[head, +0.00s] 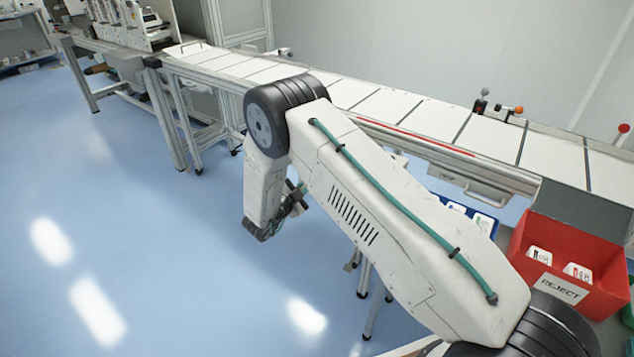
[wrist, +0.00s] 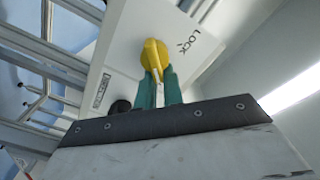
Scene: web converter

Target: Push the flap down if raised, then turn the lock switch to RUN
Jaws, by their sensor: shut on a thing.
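The lock switch (wrist: 154,54) is a yellow knob on a white panel (wrist: 130,45) in the wrist view. The word LOCK is printed beside it, with a small tick mark near the knob. My gripper (wrist: 158,88) has two teal fingers, which are shut on the yellow knob from either side. A dark label (wrist: 101,90) is on the panel to the left, too small to read. I cannot make out a raised flap in either view. In the head view my arm hides the switch, and the fingertips cannot be made out there.
A long conveyor (head: 380,105) with white panels runs behind my arm. A red REJECT bin (head: 548,262) stands at the right, holding white packs. Metal frame bars (wrist: 50,65) lie left of the panel in the wrist view. The blue floor (head: 130,230) is clear at left.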

